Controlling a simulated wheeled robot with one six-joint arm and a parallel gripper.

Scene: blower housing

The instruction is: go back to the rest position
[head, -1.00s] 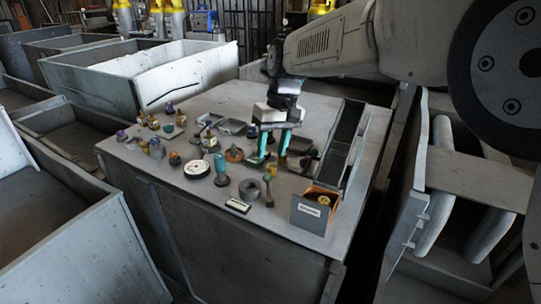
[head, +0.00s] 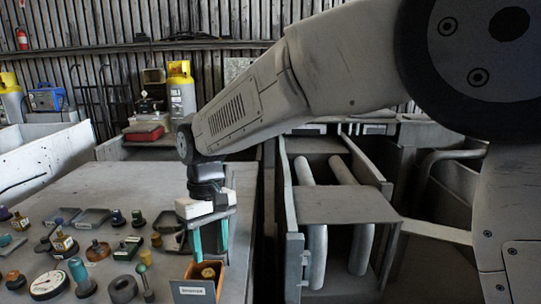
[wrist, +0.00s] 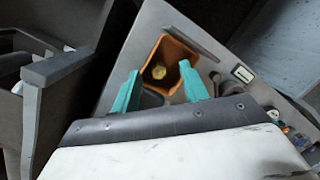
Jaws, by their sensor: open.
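My gripper (head: 209,240) points down with its two teal fingers apart, near the right edge of the grey table top (head: 130,185) in the head view. Nothing shows between the fingers. In the wrist view my gripper (wrist: 156,92) shows as two spread teal fingertips. Beyond them is an open orange-brown bin (wrist: 178,52) with a round brass-coloured part (wrist: 158,72) inside. The same bin (head: 197,291), with a labelled front, stands at the bottom of the head view, below and in front of the fingers.
Several small parts, knobs and trays crowd the table's left half, with a white dial gauge (head: 48,284) among them. A crate with pale pipes (head: 315,225) stands right of the table. The table's back part is clear. A red case (head: 144,132) lies behind.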

